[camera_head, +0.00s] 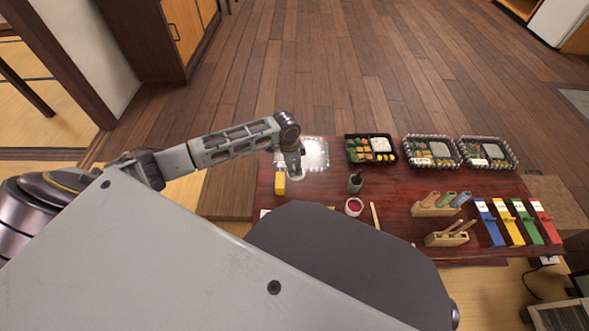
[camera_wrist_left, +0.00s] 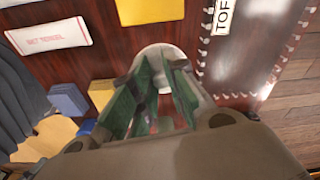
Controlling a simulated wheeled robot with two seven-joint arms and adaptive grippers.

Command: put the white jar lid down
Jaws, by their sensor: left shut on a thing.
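My left gripper (camera_head: 295,172) reaches over the far left part of the low dark red table (camera_head: 390,222), its fingers pointing down. It is shut on the white jar lid, a pale round disc (camera_head: 297,178) at the fingertips. In the left wrist view the lid (camera_wrist_left: 162,53) shows as a white round edge beyond the green-padded fingers (camera_wrist_left: 150,92). I cannot tell whether the lid touches the table. An open white jar with red contents (camera_head: 354,207) stands to the right, nearer the front. My right gripper is not in view.
A clear tray (camera_head: 315,152) lies right behind the gripper; a yellow block (camera_head: 280,184) is just left. Lunch boxes (camera_head: 371,149) line the back edge. A dark pot (camera_head: 355,184), wooden holders (camera_head: 447,239) and coloured strips (camera_head: 489,222) stand farther right. Bare table lies between gripper and dark pot.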

